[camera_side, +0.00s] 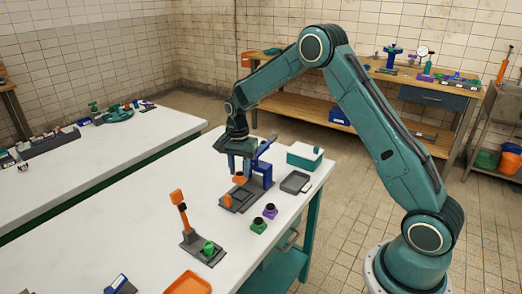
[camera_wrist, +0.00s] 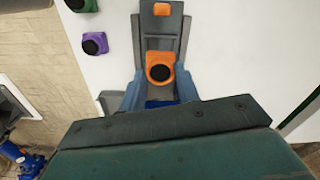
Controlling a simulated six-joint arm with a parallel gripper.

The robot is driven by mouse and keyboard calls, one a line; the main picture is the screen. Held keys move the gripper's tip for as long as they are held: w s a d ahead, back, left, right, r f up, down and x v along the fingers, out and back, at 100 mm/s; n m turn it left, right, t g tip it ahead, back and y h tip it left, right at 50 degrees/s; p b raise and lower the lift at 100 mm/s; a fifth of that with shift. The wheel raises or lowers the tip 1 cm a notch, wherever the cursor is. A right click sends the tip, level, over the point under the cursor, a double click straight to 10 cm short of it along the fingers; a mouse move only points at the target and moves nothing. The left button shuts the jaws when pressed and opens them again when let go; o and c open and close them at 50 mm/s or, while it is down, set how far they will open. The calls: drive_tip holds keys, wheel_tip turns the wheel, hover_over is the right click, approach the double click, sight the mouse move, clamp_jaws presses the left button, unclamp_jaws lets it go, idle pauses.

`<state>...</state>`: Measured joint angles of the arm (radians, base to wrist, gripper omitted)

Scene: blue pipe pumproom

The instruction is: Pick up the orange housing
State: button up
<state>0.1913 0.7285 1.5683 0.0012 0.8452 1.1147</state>
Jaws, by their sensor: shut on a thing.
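The orange housing (camera_wrist: 158,58) has a black round part on it and sits between my fingers in the wrist view. It also shows in the side view (camera_side: 240,181), just under my gripper (camera_side: 239,172). My gripper (camera_wrist: 158,82) is shut on the housing, with one blue-grey finger on each side of it. The housing is over a dark grey fixture (camera_side: 243,201) with a blue upright (camera_side: 263,172). I cannot tell whether it touches the fixture. My fingers hide part of its sides.
An orange block (camera_wrist: 161,9) is at the fixture's far end in the wrist view. Purple (camera_side: 270,211) and green (camera_side: 258,226) pieces, a grey tray (camera_side: 295,182) and a teal-and-white box (camera_side: 305,156) are nearby. An orange lever (camera_side: 179,203) stands in front. White table is clear to the left.

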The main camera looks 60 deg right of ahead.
sight(239, 174)
wheel_tip(239, 174, up, 14)
drive_tip(key=shift+r, duration=0.25)
idle(0.6)
